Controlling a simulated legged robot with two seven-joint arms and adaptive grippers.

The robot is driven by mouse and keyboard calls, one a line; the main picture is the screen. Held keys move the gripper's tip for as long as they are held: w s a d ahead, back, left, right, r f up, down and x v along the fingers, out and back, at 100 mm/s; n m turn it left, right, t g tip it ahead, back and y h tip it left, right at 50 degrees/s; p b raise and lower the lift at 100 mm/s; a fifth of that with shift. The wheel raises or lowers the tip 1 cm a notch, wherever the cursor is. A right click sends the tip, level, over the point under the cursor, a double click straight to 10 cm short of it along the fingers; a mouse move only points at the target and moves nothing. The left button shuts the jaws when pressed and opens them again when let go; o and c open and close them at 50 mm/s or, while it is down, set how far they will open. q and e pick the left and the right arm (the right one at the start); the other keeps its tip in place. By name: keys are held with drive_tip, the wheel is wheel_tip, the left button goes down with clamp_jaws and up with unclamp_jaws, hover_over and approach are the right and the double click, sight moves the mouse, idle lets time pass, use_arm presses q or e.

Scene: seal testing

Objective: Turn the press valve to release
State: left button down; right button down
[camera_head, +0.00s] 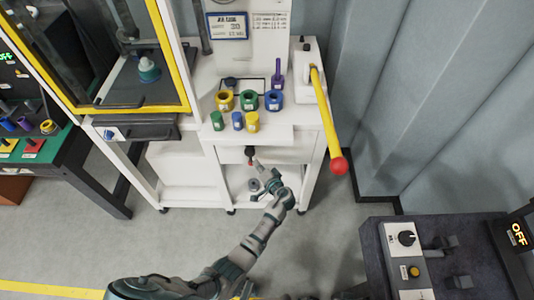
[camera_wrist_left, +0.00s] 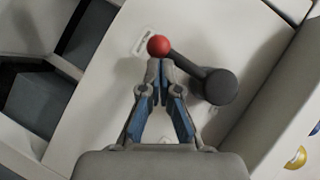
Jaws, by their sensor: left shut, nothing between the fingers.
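The press valve shows as a dark lever with a red ball end on the white front of the bench, below the tabletop. In the head view the valve (camera_head: 250,153) is small, just beyond my left gripper (camera_head: 258,168). In the left wrist view its dark round hub (camera_wrist_left: 220,86) is at right, and the lever runs up and left to the red ball (camera_wrist_left: 158,46). My left gripper (camera_wrist_left: 159,66) is shut and empty, with its blue-grey fingertips together right at the ball's lower edge. I cannot tell whether they touch it. My right gripper is not in view.
A yellow press handle (camera_head: 327,115) with a red ball end sticks out at the bench's right. Several coloured rings and small blocks stand on the white bench top (camera_head: 275,133). A dark control panel (camera_head: 378,255) is at lower right. The grey floor (camera_head: 180,240) is open.

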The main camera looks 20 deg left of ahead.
use_arm(q)
drive_tip(key=shift+a, duration=0.35)
drive_tip(key=v, duration=1.2)
drive_tip(key=shift+d, duration=0.25)
